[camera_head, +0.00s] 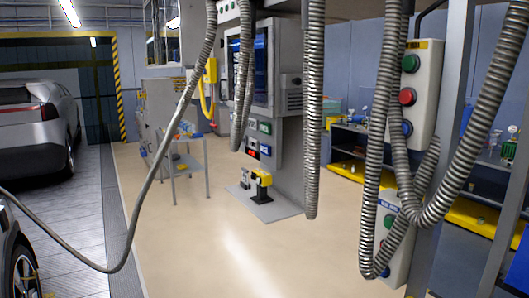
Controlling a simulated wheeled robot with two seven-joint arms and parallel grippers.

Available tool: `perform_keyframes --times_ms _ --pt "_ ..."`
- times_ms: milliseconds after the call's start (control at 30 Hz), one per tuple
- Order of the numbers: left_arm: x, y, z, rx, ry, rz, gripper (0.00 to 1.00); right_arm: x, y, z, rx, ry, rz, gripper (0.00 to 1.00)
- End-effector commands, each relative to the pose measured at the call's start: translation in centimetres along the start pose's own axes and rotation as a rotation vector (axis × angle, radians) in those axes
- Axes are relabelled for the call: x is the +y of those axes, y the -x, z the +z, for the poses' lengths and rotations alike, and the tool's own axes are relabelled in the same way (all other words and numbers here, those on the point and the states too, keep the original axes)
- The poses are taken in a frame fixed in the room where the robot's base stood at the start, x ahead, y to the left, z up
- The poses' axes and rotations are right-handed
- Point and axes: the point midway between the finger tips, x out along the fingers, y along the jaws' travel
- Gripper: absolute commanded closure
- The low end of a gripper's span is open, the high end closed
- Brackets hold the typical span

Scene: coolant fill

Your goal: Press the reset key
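No key that I can read as the reset key shows; labels are too small. A lower button box (398,245) has green, red and blue buttons, partly behind a hose. A grey machine column (290,150) in the middle bears a screen (261,70) and small green (265,127) and red (252,152) panels. Neither of my grippers is in view.
Ribbed grey hoses (313,120) hang across the middle and right, in front of the button boxes. A silver car (38,125) stands at the left. A small grey table (188,160) stands behind. The beige floor (230,250) in front is clear.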

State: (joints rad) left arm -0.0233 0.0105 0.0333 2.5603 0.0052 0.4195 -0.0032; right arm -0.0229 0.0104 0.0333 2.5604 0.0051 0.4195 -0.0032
Motion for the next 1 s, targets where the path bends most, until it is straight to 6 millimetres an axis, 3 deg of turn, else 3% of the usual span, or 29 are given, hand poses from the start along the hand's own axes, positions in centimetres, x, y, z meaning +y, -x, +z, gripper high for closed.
perform_keyframes --times_ms 33,167,1000 --pt "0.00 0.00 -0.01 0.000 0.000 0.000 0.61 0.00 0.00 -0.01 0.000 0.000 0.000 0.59" --pt "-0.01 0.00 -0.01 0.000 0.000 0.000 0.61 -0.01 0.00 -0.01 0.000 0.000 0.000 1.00" --pt "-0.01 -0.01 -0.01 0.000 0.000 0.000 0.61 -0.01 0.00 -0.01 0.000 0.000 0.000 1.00"
